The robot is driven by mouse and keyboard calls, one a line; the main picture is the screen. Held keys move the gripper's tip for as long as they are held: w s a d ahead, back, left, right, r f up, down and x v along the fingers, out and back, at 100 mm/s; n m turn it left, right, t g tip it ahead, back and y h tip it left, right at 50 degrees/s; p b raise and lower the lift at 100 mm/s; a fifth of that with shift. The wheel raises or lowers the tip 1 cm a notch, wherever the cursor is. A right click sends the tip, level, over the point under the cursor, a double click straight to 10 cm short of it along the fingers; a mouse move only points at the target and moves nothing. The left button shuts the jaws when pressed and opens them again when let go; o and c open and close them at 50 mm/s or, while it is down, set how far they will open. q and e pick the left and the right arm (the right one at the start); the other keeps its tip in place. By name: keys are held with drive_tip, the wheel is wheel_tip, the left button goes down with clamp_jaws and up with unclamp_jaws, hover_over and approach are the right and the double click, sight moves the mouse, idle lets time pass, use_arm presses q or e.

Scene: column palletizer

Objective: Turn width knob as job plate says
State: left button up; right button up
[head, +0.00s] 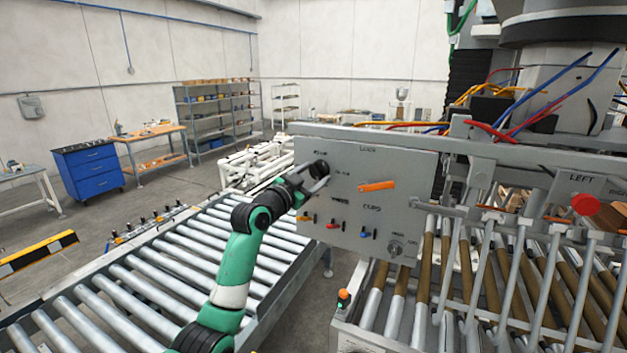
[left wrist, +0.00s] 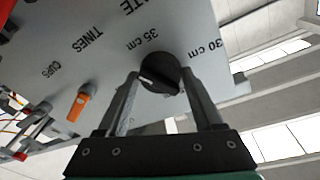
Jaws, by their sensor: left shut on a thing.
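The width knob is a round black knob (head: 321,168) at the upper left of the grey control panel (head: 415,180). In the left wrist view the knob (left wrist: 160,72) sits between labels reading 35 cm and 30 cm. A thin pale mark shows on its face; I cannot tell exactly which label it points to. My left gripper (head: 315,179) is shut on the knob, with one finger on either side of it, as the left wrist view also shows (left wrist: 161,80). I cannot make out a job plate's instruction. My right gripper is not in view.
An orange handle (head: 377,186) sits right of the knob. Below are small toggles, one red (head: 333,225) and one blue (head: 364,235), and a grey dial (head: 396,247). A red button (head: 586,204) is at right. A roller conveyor (head: 150,262) runs under my left arm.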

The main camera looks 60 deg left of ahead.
use_arm(q)
drive_tip(key=m, duration=0.5)
drive_tip(key=shift+a+h, duration=0.1)
drive_tip(key=shift+h, duration=0.2)
drive_tip(key=shift+m+g, duration=0.3)
drive_tip(key=shift+m, duration=0.6)
drive_tip(key=shift+r+m, duration=0.15)
drive_tip(key=shift+m, duration=0.75)
drive_tip(key=m+g+p, duration=0.1)
drive_tip(key=m+p, duration=0.2)
drive_tip(key=m, duration=0.1)
drive_tip(key=shift+r+p, duration=0.2)
drive_tip(key=shift+p, duration=0.1)
drive_tip(key=m+p, duration=0.2)
drive_tip(key=m, duration=0.1)
drive_tip(key=shift+g, duration=0.3)
drive_tip(key=m+p, duration=0.1)
drive_tip(key=m, duration=0.2)
drive_tip(key=shift+m, duration=0.3)
drive_tip(key=shift+w+d+m+g+y+p, duration=0.1)
drive_tip(key=shift+m+g+y+p, duration=0.15)
drive_tip(key=shift+m, duration=0.65)
drive_tip(key=shift+d+m+g+y+p, duration=0.1)
drive_tip(key=shift+m+g+y+p, duration=0.15)
drive_tip(key=shift+m, duration=0.65)
